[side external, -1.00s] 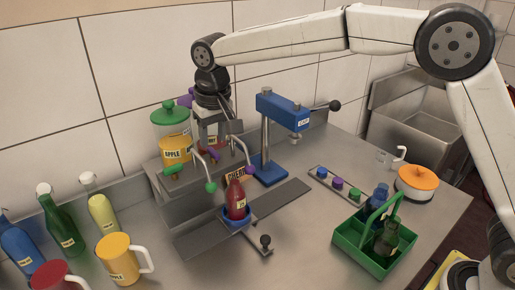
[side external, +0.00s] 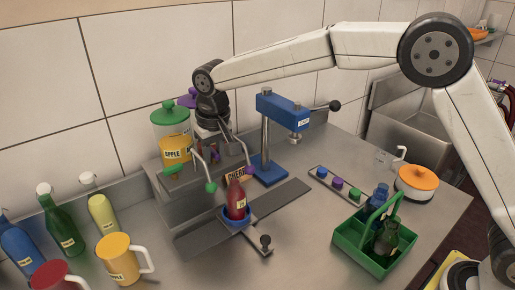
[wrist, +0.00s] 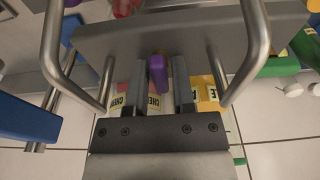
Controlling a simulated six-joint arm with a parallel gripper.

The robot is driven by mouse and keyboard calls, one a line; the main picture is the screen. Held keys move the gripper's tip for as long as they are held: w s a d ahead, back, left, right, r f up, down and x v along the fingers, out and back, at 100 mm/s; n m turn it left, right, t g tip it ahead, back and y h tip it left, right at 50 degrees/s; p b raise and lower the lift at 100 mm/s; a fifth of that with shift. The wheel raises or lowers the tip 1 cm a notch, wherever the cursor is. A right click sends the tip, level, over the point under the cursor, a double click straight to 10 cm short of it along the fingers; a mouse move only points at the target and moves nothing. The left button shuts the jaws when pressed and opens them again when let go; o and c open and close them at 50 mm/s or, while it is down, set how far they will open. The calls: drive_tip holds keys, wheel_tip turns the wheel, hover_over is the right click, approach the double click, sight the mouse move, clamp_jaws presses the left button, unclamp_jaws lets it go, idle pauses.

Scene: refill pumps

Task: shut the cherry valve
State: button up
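The purple handle of the cherry valve (wrist: 157,74) stands between my gripper's two fingers in the wrist view. My gripper (wrist: 160,85) is open around it, with narrow gaps on both sides. In the side view my gripper is low behind the pump spouts, its fingertips mostly hidden. The cherry pump's purple lid (side external: 187,98) shows beside my wrist. A dark red bottle (side external: 237,203) stands upright in a blue holder (side external: 229,221) below the spouts, by a CHERRY label (side external: 236,174). I cannot tell the valve's exact position.
The apple pump (side external: 172,130) with a green lid stands left of my gripper. Metal spouts (side external: 245,152) curve in front of it. A blue press (side external: 282,108) stands close on the right. A green crate (side external: 345,243) and bottles (side external: 60,225) are farther off.

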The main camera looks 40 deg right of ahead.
clamp_jaws()
drive_tip(key=shift+m, duration=0.3)
drive_tip(key=shift+m+h, duration=0.3)
drive_tip(key=shift+m, duration=1.7)
drive_tip(key=shift+m+h, duration=0.3)
drive_tip(key=shift+m, duration=1.4)
